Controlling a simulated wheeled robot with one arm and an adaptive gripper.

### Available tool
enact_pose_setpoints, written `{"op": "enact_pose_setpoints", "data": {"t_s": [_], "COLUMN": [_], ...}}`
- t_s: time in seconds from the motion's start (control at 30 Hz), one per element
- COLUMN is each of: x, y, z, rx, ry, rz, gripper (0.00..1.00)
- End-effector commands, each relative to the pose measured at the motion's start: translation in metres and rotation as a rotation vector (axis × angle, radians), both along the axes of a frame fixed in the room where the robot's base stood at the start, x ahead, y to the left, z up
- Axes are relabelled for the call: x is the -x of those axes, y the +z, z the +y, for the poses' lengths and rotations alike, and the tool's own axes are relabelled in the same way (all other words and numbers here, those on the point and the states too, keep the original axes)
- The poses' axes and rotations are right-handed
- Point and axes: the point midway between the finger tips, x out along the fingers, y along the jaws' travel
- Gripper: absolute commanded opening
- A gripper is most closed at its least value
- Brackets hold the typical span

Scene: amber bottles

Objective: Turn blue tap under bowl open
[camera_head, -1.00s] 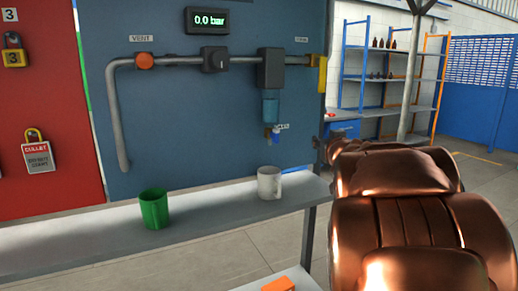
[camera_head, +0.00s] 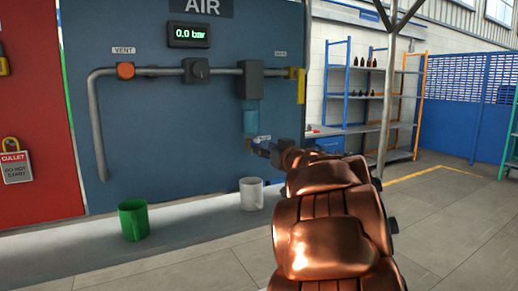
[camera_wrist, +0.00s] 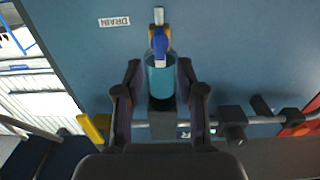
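The blue tap (camera_wrist: 160,44) hangs on a brass fitting at the end of the clear blue bowl (camera_wrist: 160,80), near the DRAIN label (camera_wrist: 114,21). In the wrist view my gripper (camera_wrist: 159,66) is open, with one dark finger on each side of the bowl and the tap just beyond the fingertips. Nothing is between the fingers in a grip, and I cannot tell any contact. In the head view the bowl (camera_head: 250,115) hangs under a dark block, and my gripper (camera_head: 262,149) is beside the tap, partly hiding it.
A white mug (camera_head: 251,194) and a green cup (camera_head: 133,220) stand on the grey bench (camera_head: 190,228) below. The gauge (camera_head: 189,35) reads 0.0 bar.

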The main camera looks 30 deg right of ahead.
Motion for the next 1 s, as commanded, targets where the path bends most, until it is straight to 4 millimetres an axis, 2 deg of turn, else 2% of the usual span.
{"op": "enact_pose_setpoints", "data": {"t_s": [0.1,0.3,0.63,1.0], "x": [-0.017,-0.035,-0.039,-0.039], "y": [-0.002,0.0,0.0,0.0], "z": [-0.001,-0.003,-0.004,-0.004], "rx": [-0.003,0.0,-0.001,-0.001], "ry": [0.003,0.001,-0.001,-0.001], "rz": [-0.001,-0.002,-0.002,-0.002], "gripper": [0.39,0.39,0.39,0.01]}}
